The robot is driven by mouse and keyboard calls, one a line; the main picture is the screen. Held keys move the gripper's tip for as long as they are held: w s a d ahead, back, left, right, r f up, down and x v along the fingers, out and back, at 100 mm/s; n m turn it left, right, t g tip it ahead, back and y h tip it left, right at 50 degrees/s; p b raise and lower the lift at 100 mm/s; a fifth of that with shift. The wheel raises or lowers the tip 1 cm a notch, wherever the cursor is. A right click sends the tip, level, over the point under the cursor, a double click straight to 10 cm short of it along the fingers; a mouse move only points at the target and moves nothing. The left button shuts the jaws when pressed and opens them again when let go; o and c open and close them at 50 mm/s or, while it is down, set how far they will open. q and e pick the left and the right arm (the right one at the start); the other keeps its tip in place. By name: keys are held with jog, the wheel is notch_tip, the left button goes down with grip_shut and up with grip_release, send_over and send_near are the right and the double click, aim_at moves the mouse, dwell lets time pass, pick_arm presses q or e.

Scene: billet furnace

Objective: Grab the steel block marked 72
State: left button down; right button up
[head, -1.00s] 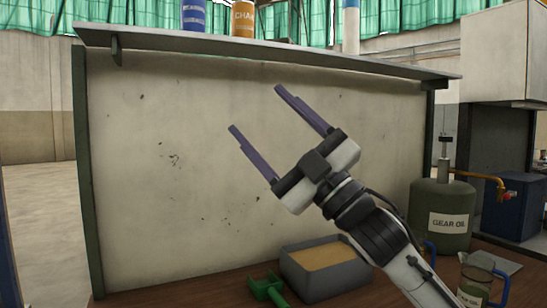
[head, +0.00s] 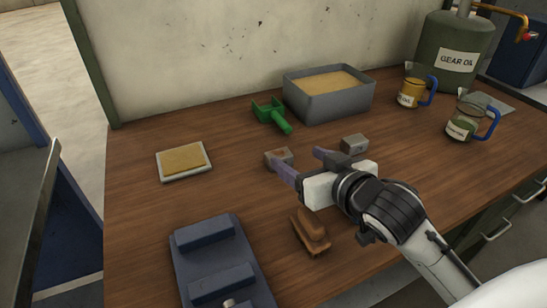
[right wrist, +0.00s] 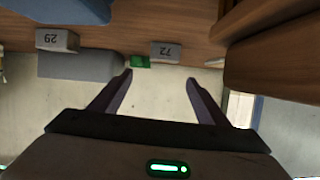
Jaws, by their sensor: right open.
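Two small grey steel blocks lie on the wooden bench. The block marked 72 (right wrist: 165,52) shows in the right wrist view beyond my open fingers, right of the other block (right wrist: 57,40). That view is inverted, so it appears to be the left block (head: 279,154) in the head view, partly covered by my finger; its number cannot be read there. The other block (head: 354,144) is to its right. My right gripper (head: 294,156) is open and empty, with its fingers pointing towards the blocks. My left gripper is not in view.
A grey sand bin (head: 328,105) and green scoop (head: 272,114) stand behind the blocks. A yellow-topped tray (head: 184,161) is left, a brown brush (head: 310,232) and blue fixture (head: 220,262) are nearer. Labelled jugs (head: 472,122) stand right. Bench between tray and blocks is clear.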

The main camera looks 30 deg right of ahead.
aim_at(281, 157)
jog(key=shift+s+a+f, duration=0.1)
jog(key=shift+s+f, duration=0.2)
jog(key=shift+f, duration=0.15)
jog(key=x, duration=0.4)
jog(key=shift+w+f, duration=0.1)
jog(key=shift+f, duration=0.1)
jog(key=x, duration=0.5)
jog(key=shift+w+a+f, duration=0.2)
jog(key=shift+w+f, duration=0.05)
jog(key=shift+f, duration=0.05)
